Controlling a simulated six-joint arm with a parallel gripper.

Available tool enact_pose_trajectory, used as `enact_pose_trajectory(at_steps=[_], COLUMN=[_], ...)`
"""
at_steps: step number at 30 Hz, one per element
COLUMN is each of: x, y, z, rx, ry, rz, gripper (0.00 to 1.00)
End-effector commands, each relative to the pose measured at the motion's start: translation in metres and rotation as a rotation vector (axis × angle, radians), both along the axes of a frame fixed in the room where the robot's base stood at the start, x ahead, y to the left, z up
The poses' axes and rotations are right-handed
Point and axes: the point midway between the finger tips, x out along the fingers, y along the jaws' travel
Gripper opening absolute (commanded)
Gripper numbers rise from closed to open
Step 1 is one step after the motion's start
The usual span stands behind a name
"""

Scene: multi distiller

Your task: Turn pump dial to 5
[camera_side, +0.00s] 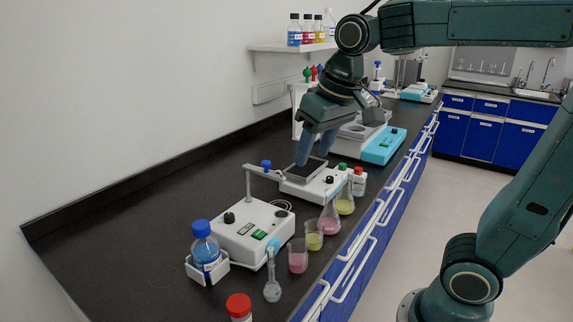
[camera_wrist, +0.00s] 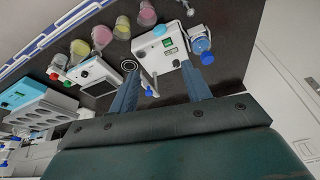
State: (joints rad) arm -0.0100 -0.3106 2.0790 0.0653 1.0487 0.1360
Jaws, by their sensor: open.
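A white box (camera_side: 252,231) that looks like the pump stands on the black bench, with a black dial (camera_side: 229,217) on its upper left and a small green display. The box (camera_wrist: 171,48) also shows in the wrist view, just beyond the fingers, with its dial (camera_wrist: 176,63) near the right fingertip. The dial's setting is too small to read. My gripper (camera_side: 314,157) is open and empty, fingers pointing down, above and behind the box, over a hot plate. In the wrist view my gripper (camera_wrist: 161,66) shows two spread fingers, apart from the dial.
A blue-capped bottle (camera_side: 206,246) in a white holder stands left of the box. Flasks and beakers of pink and yellow liquid (camera_side: 314,236) line its right. A hot plate (camera_side: 307,170) and a blue-fronted device (camera_side: 384,146) stand behind. The bench's left side is clear.

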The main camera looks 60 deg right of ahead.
Motion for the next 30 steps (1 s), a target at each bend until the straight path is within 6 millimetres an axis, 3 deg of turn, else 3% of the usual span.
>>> enact_pose_trajectory(at_steps=[8, 16, 30], x=[0.061, 0.119, 0.21], y=[-0.001, -0.002, 0.001], z=[0.002, -0.01, -0.06], rx=[0.016, 0.029, 0.042], ry=[0.079, 0.151, 0.275], rz=[-0.087, -0.173, -0.327], gripper=[0.48, 0.48, 0.48])
